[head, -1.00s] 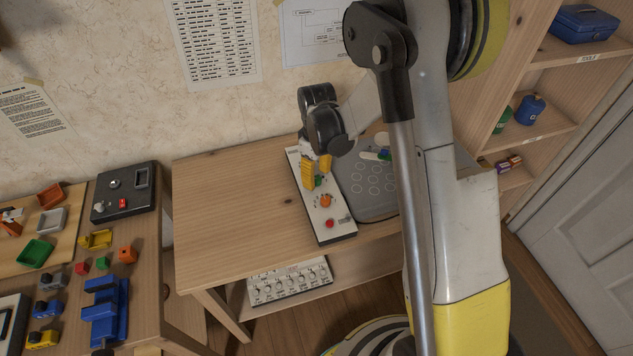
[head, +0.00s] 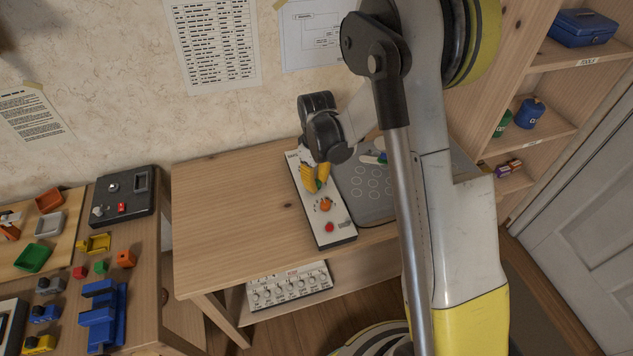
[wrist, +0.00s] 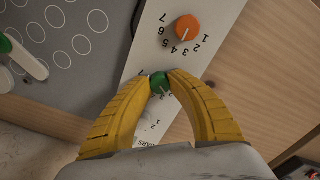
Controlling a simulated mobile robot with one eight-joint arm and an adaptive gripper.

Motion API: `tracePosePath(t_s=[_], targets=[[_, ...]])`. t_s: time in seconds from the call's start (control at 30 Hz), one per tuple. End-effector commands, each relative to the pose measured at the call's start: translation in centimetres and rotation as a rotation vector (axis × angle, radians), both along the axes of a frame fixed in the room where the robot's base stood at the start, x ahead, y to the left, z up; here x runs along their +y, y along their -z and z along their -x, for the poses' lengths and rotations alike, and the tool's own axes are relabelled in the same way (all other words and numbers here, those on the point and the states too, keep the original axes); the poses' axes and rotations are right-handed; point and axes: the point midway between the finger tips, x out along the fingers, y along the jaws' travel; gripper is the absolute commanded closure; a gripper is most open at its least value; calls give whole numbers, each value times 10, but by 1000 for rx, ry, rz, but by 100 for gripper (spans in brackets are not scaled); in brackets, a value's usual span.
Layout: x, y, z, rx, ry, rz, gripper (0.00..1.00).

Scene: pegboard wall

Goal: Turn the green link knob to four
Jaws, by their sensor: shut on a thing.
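The green knob (wrist: 159,84) sits on the long white panel (wrist: 144,58), with printed numbers around it partly hidden. My gripper (wrist: 160,76) has its two yellow fingers shut on this knob, one on each side. In the head view the knob (head: 319,185) shows as a small green patch between the yellow fingers (head: 316,180). I cannot read which number the green knob points to. An orange knob (wrist: 187,28) with a pale pointer line and its own number scale is further along the panel.
A red button (head: 329,227) is at the panel's near end. A grey board with circles (head: 372,203) lies close on the panel's right. The wooden table (head: 235,215) is clear to the left. A lower shelf holds another white knob panel (head: 290,286).

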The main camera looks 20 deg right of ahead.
Motion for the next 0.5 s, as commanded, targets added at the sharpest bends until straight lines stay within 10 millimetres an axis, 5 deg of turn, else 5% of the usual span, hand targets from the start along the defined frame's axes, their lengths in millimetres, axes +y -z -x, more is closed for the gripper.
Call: tracePosePath(t_s=[0.5], targets=[[0, 1, 0, 0, 408, 0, 100]])
